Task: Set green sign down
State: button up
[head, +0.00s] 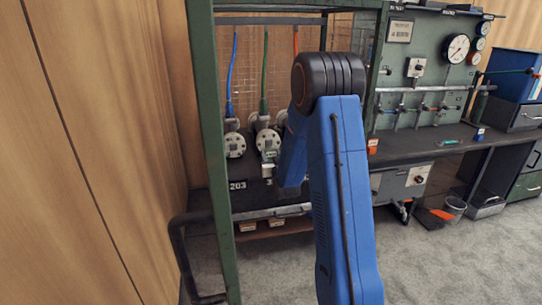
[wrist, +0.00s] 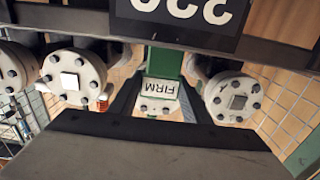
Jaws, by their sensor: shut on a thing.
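The green sign (wrist: 163,62) has a white plate reading FIRM, upside down in the wrist view. It stands between the dark fingers of my gripper (wrist: 158,94), which is shut on it. A pale bolted flange end (wrist: 158,106) shows directly below the plate in that view; I cannot tell whether the sign touches it. In the head view the sign (head: 269,156) is a small green and white patch beside my gripper (head: 274,168), in front of the pipes. My arm hides part of that area.
Other bolted flanges (wrist: 73,76) and (wrist: 232,98) sit close on both sides. A dark numbered plate (wrist: 178,12) is on the rack rail. A green rack post (head: 213,150) stands left of my arm. A workbench (head: 425,142) with gauges is at right; grey floor (head: 430,262) is open in front.

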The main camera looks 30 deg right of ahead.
jog(key=o, duration=1.1)
jog(key=shift+f, duration=0.1)
